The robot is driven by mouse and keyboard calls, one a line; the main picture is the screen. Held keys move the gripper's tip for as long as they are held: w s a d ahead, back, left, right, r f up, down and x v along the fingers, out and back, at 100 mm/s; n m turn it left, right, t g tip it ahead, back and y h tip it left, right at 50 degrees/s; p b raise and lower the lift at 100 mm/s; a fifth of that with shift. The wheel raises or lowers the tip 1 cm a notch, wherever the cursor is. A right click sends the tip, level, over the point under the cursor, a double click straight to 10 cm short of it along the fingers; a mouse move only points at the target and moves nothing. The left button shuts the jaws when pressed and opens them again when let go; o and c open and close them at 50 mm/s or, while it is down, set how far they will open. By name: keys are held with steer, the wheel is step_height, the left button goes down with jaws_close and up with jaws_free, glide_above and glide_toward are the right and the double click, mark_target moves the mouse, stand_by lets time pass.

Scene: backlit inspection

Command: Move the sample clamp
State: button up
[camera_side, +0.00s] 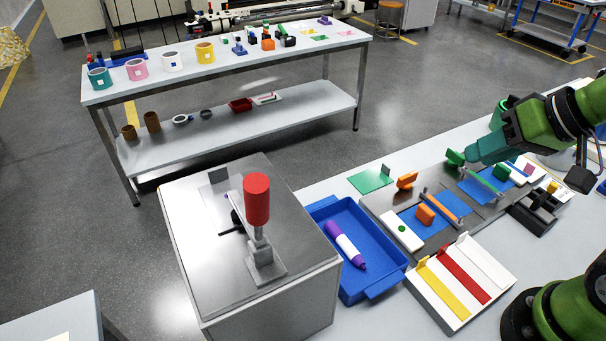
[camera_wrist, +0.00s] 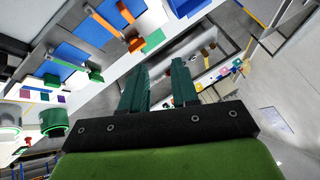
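My gripper (camera_side: 472,155) is at the right of the side view, above the far end of the grey fixture plate (camera_side: 385,203). Its two teal fingers show apart and empty in the wrist view (camera_wrist: 159,70). An orange bar (camera_side: 440,204) and a green bar (camera_side: 482,179) each cross a blue panel on the plate; which part is the sample clamp I cannot tell. An upright orange tab (camera_side: 407,180) and an upright green tab (camera_side: 455,157) stand by their far ends. In the side view the fingertips are close to the green tab; contact is unclear.
A blue tray (camera_side: 376,290) with a purple-and-white marker (camera_side: 345,245) lies left of the plate. A metal box (camera_side: 188,255) carries a red-handled device (camera_side: 257,200). A white holder (camera_side: 458,283) with yellow and red strips is in front. A black block (camera_side: 535,212) stands right.

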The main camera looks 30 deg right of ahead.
mark_target(246, 205)
steer(key=shift+w+a+f+g, duration=0.25)
steer(key=shift+w+f+g, duration=0.2)
steer(key=shift+w, duration=0.15)
steer(key=shift+w+a+f+g, duration=0.25)
steer(key=shift+w+f+g, duration=0.1)
steer(key=shift+w+f, duration=0.15)
steer(key=c, duration=0.5)
steer(key=w+a, duration=0.1)
steer(key=w+a+g, duration=0.1)
steer(key=w+a+n+g+y, duration=0.1)
steer(key=w+a, duration=0.1)
steer(key=shift+a+f, duration=0.1)
steer(key=shift+f, duration=0.3)
jaws_close()
steer(key=w+a+n+g+y, duration=0.4)
steer(key=w+a+g, duration=0.15)
steer(key=a, duration=0.65)
steer(key=w+a+r+n+g+y, duration=0.3)
steer(key=a+r+n+g+y, duration=0.4)
steer(key=r, duration=0.5)
steer(key=s+d+x, duration=0.1)
steer(key=s+x, duration=0.1)
steer(key=x, duration=1.1)
steer(key=shift+d+n, duration=0.25)
steer(key=shift+n, duration=0.05)
